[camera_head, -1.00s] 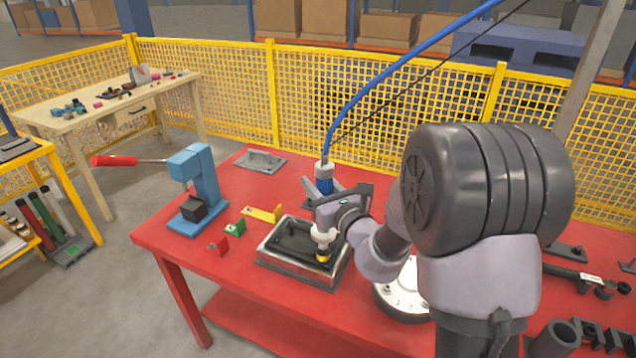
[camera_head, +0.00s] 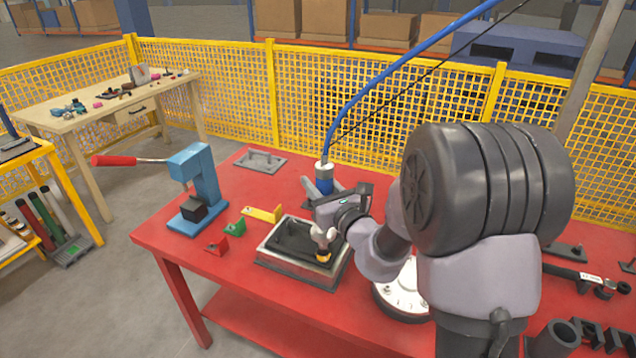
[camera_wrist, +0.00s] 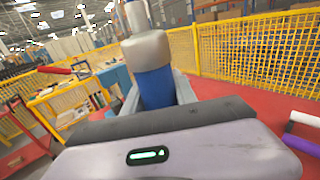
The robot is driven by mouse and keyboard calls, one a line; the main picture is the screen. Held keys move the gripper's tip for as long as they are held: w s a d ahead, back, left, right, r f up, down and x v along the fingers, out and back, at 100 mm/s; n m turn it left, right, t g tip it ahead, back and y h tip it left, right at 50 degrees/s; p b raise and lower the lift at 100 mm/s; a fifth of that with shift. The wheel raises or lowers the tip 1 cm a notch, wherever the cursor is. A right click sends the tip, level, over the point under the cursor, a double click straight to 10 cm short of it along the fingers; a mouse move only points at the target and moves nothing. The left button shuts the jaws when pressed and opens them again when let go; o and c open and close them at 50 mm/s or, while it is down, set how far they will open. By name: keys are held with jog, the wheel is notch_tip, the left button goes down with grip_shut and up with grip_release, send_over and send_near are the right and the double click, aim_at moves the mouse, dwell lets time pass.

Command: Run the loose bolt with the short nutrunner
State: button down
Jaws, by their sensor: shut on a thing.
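The nutrunner (camera_head: 324,184) has a blue body, a pale collar and a blue hose rising from its top. In the wrist view the same nutrunner (camera_wrist: 153,78) stands upright between my grey fingers. My gripper (camera_head: 322,192) is shut on it above the work table. Below the gripper, a pale forked piece (camera_head: 323,237) with a yellow lower end (camera_head: 323,256) shows over the dark part (camera_head: 292,240) in a metal tray (camera_head: 270,264). It lines up with the nutrunner, but my gripper hides the join. The loose bolt is not visible; contact at the yellow end cannot be told.
A blue press (camera_head: 198,185) with a red handle stands left on the red table (camera_head: 165,238). Red (camera_head: 217,246), green (camera_head: 234,228) and yellow (camera_head: 262,214) pieces lie between press and tray. A round pale flange (camera_head: 402,300) sits under my arm. Yellow mesh fencing (camera_head: 220,85) runs behind.

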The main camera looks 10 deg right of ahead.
aim_at(318, 163)
jog(key=shift+f, duration=0.1)
notch_tip(318, 163, up, 5)
jog(key=p, duration=0.4)
jog(key=shift+p, duration=0.35)
jog(key=shift+d, duration=0.1)
